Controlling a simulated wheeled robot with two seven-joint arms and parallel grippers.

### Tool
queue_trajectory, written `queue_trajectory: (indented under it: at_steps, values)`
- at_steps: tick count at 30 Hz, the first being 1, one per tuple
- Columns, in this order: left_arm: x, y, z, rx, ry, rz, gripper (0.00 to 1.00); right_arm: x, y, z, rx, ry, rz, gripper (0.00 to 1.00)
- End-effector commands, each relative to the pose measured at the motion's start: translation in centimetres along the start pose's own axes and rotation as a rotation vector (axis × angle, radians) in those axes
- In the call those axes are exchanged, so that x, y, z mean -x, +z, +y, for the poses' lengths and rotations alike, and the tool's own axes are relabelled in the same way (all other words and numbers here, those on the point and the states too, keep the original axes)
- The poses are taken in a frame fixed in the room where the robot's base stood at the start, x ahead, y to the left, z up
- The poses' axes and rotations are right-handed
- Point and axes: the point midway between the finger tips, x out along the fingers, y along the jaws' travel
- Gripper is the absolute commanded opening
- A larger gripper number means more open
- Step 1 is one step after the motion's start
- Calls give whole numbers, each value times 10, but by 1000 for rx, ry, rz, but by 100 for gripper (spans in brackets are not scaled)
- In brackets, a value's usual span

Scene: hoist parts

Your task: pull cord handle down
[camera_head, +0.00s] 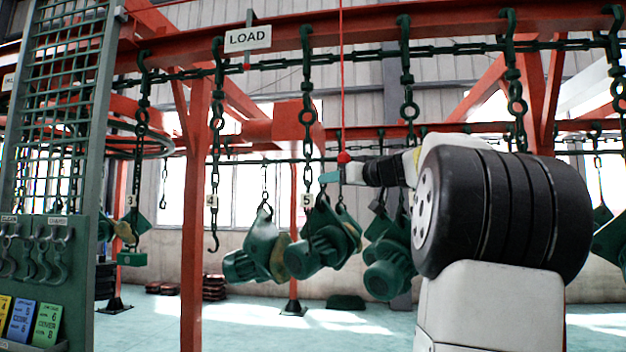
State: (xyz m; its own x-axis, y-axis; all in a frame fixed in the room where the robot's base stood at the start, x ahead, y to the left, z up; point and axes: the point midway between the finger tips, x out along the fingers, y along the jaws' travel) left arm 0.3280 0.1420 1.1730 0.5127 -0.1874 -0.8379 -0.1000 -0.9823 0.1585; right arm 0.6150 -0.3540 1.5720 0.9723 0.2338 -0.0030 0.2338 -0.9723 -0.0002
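A thin red cord (341,80) hangs straight down from the top edge of the view. It ends at a small red cord handle (344,157). My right arm reaches in from the right, and its gripper (338,174) is at the handle, with the red top of the handle showing just above it. The lower part of the handle is hidden by the gripper or too small to make out. I cannot tell whether the fingers are closed on it. My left gripper is not in view.
Green motor-like parts (258,250) hang on hooks from a red overhead rail (370,38) with a chain, behind my gripper. A LOAD sign (248,38) hangs from the rail. A green rack with hooks (50,225) stands at the left. A red post (196,210) stands left of centre.

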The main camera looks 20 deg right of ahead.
Motion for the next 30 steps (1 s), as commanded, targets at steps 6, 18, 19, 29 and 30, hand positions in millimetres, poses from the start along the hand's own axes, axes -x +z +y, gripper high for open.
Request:
queue_trajectory:
  at_steps: [6, 18, 19, 29, 30]
  values:
    - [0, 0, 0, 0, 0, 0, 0, 0, -1, 0, 0, 0, 2, 52]
    - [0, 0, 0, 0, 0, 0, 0, 51, -2, 0, 0, 2, 3, 52]
    - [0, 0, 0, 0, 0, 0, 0, 56, -1, 0, 0, 2, 3, 52]
    - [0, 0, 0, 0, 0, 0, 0, 79, 0, 0, 0, 1, 1, 52]
    - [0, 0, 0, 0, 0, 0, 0, 79, 0, 0, 0, 1, 1, 52]
